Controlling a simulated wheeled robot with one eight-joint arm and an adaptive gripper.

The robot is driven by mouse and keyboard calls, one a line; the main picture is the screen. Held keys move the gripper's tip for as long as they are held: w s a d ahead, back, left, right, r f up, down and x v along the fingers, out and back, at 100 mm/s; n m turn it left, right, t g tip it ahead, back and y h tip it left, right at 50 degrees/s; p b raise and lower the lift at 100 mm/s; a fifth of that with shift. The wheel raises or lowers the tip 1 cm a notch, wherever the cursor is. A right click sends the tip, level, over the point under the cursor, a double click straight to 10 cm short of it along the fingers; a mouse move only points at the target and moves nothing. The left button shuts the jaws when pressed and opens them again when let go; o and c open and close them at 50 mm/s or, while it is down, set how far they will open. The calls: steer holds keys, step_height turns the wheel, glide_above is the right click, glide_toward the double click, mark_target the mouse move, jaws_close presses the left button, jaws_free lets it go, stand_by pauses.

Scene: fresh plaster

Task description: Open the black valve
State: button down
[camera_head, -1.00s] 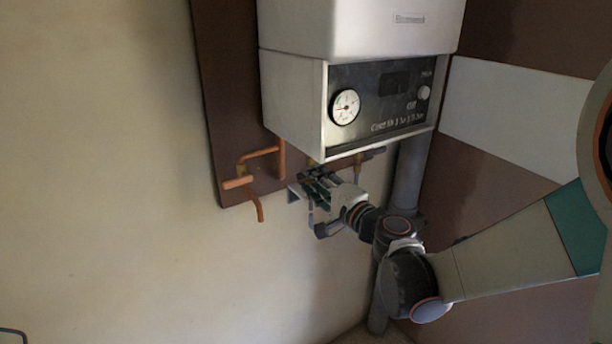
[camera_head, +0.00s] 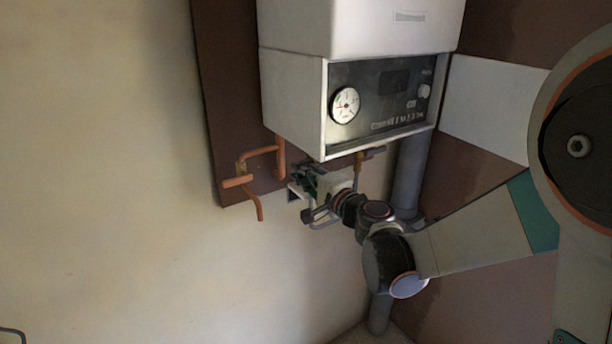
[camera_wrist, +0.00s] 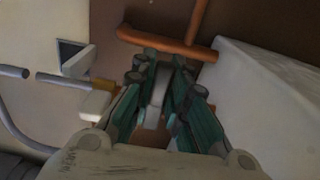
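My gripper (camera_head: 308,172) reaches under the boiler, close to the pipework on the wall. In the wrist view my gripper (camera_wrist: 160,68) has its two green-and-grey fingers apart, with a gap between the tips. In the head view the gripper hides this spot, and no black valve can be made out.
The white boiler (camera_head: 290,95) hangs right above my gripper. Orange copper pipes (camera_head: 262,153) stand out at its left; one copper pipe (camera_wrist: 165,43) runs just past the fingertips. A grey vertical pipe (camera_head: 408,175) stands at right.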

steer(key=m, duration=0.2)
steer(key=r+m, duration=0.1)
steer(key=m, duration=0.1)
steer(key=r+m, duration=0.1)
steer(key=m, duration=0.1)
steer(key=shift+w+d+r+m+p, duration=0.2)
steer(key=shift+d+m+p, duration=0.1)
steer(key=shift+d+p, duration=0.1)
steer(key=shift+r+m, duration=0.15)
steer(key=shift+m, duration=0.55)
steer(key=shift+w+d, duration=0.1)
